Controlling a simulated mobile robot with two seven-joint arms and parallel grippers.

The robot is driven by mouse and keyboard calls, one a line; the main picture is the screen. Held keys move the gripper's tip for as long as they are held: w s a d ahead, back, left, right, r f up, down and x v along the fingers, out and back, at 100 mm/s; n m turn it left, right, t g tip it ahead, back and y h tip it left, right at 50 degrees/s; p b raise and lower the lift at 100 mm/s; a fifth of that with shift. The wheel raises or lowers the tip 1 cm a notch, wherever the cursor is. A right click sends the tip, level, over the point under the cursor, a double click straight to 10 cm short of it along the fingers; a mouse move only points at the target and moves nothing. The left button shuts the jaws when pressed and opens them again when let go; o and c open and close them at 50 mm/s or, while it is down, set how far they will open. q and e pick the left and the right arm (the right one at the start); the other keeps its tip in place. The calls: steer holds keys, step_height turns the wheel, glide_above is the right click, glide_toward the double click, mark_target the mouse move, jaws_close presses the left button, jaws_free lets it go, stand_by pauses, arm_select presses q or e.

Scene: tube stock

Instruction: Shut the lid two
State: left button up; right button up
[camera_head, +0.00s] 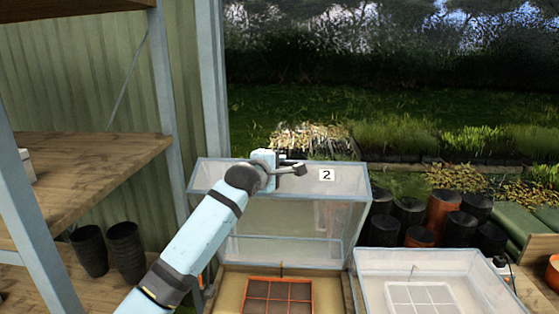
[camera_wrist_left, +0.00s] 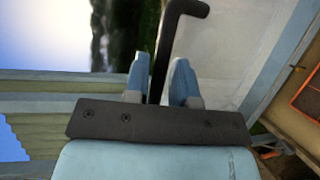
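Lid two (camera_head: 340,190), a clear panel in a pale frame with a white "2" label (camera_head: 327,175), stands raised above the left propagator box (camera_head: 300,250). My left gripper (camera_head: 290,168) is at the lid's upper part, by its dark handle (camera_head: 299,168). In the left wrist view the black bent handle (camera_wrist_left: 168,50) passes between the two blue fingers of my left gripper (camera_wrist_left: 161,80), which sit close on both sides of it. The lid panel shows pale behind them. My right gripper is not in view.
A second clear-lidded box (camera_head: 440,270) is to the right. An orange seed tray (camera_head: 275,295) lies below the raised lid. Black pots (camera_head: 125,250) stand at left under a wooden shelf (camera_head: 90,180); more pots (camera_head: 410,210) stand behind at right.

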arm_select(q)
steer(key=shift+w+d+f, duration=0.1)
steer(key=shift+w+d, duration=0.1)
steer(key=shift+w, duration=0.35)
jaws_close()
steer(key=shift+s+f, duration=0.35)
steer(key=shift+s, duration=0.1)
steer(key=s+f+m+t+h+b, duration=0.1)
steer(key=s+f+t+b, duration=0.1)
steer(key=s+f+b, duration=0.6)
steer(key=s+f+m+t+h+b, duration=0.2)
steer(key=s+f+b, duration=0.6)
steer(key=s, duration=0.9)
step_height(320, 180, down, 2)
steer(key=shift+s+f+t, duration=0.1)
steer(key=shift+s+t, duration=0.2)
steer(key=shift+t, duration=0.4)
